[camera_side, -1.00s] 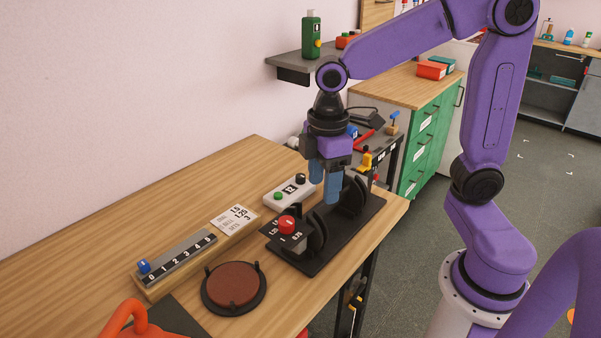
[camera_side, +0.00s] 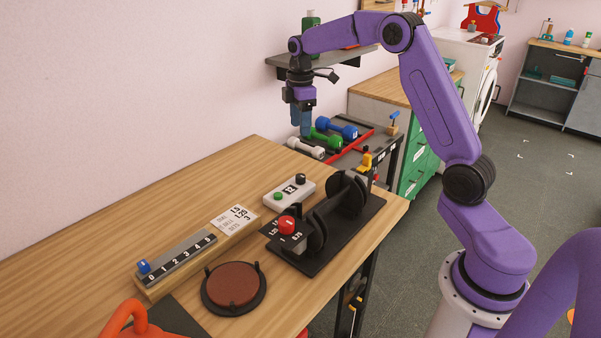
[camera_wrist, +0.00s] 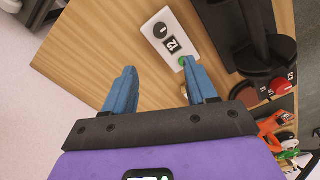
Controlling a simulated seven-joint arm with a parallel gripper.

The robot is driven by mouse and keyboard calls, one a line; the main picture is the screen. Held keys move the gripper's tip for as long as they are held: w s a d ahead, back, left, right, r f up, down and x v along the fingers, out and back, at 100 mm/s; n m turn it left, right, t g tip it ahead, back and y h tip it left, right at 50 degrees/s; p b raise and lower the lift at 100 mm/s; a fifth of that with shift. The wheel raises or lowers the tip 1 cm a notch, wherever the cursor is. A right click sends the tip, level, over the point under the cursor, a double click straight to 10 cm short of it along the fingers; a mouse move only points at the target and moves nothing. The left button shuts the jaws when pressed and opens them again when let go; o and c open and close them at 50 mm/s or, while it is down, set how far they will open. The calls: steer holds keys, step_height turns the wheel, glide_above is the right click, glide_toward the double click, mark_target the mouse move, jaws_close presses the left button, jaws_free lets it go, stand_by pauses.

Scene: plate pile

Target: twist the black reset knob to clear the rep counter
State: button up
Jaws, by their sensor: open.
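The rep counter (camera_side: 289,195) is a white box on the wooden table near its back edge. It carries a black knob (camera_side: 300,179) at its right end, a green button (camera_side: 278,196) at its left end and a dark display reading 12 between them. In the wrist view the counter (camera_wrist: 179,22) lies beyond my fingers, with the black knob (camera_wrist: 161,30) at its far end and the green button (camera_wrist: 183,61) beside the right fingertip. My gripper (camera_side: 301,130) is open and empty, above and behind the counter, apart from it. Its blue fingers (camera_wrist: 160,75) are spread.
A black stand with upright discs (camera_side: 374,209) and a red knob (camera_side: 287,225) sits right of the counter. A slider strip (camera_side: 180,258), a card (camera_side: 234,219) and a round brown pad (camera_side: 234,285) lie left. A dumbbell rack (camera_side: 345,150) stands behind; a shelf (camera_side: 325,57) is above.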

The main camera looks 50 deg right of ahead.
mark_target(301, 176)
step_height(301, 176, down, 16)
steer(key=shift+f, duration=0.25)
stand_by(0.3)
steer(key=c, duration=1.1)
